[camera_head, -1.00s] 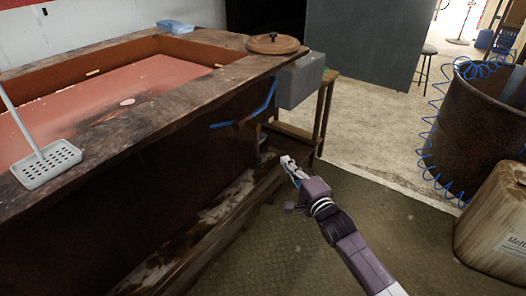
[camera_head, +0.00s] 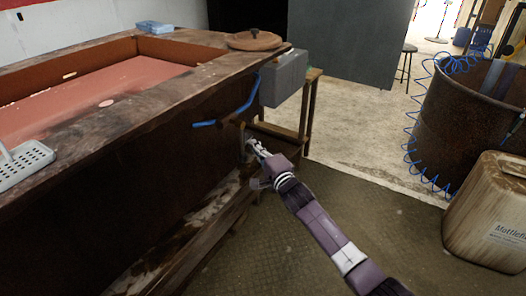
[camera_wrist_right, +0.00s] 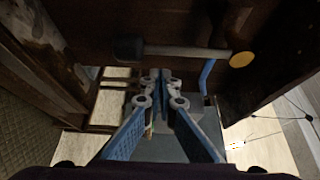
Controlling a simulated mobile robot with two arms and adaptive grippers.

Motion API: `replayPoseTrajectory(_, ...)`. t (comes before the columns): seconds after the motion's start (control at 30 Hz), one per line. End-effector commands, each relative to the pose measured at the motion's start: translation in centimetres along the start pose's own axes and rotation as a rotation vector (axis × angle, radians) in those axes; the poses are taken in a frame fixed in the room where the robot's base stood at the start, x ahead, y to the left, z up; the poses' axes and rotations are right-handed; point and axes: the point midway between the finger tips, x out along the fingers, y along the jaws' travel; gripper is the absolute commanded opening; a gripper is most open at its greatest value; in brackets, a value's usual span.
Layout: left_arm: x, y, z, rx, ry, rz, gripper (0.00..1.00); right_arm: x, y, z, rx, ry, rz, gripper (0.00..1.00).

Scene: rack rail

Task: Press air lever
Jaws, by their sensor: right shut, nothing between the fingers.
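The air lever appears to be a grey rod (camera_wrist_right: 190,51) on the vat's dark side in the right wrist view. It has a black knob (camera_wrist_right: 127,49) at its left and a yellow round end (camera_wrist_right: 242,60) at its right. My right gripper (camera_head: 256,147) is low beside the vat's side wall, under the blue hose (camera_head: 228,117). In the wrist view the right gripper (camera_wrist_right: 162,76) is shut and empty, its tips close to the rod. I cannot tell whether they touch. My left gripper is not in view.
The vat (camera_head: 150,100) holds reddish liquid. A grey box (camera_head: 284,78) hangs at its corner. A white perforated paddle (camera_head: 22,165) is at left. A rusty drum (camera_head: 468,115) with a blue coiled hose and a jerrycan (camera_head: 492,215) stand right. Floor between is open.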

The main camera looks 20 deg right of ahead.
Motion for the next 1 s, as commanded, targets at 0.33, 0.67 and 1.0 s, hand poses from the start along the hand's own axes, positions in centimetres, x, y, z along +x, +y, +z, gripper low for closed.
replayPoseTrajectory(0.33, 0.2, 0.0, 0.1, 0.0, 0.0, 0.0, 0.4, -0.8, -0.1, 1.9, 0.0, 0.002, -0.001, 0.0)
replayPoseTrajectory(0.67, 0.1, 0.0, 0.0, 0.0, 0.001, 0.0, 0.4, -0.8, -0.1, 1.9, 0.001, 0.002, 0.0, 0.0)
replayPoseTrajectory(1.0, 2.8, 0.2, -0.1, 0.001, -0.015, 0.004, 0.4, -0.9, -0.3, 2.2, 0.034, 0.002, 0.019, 0.0)
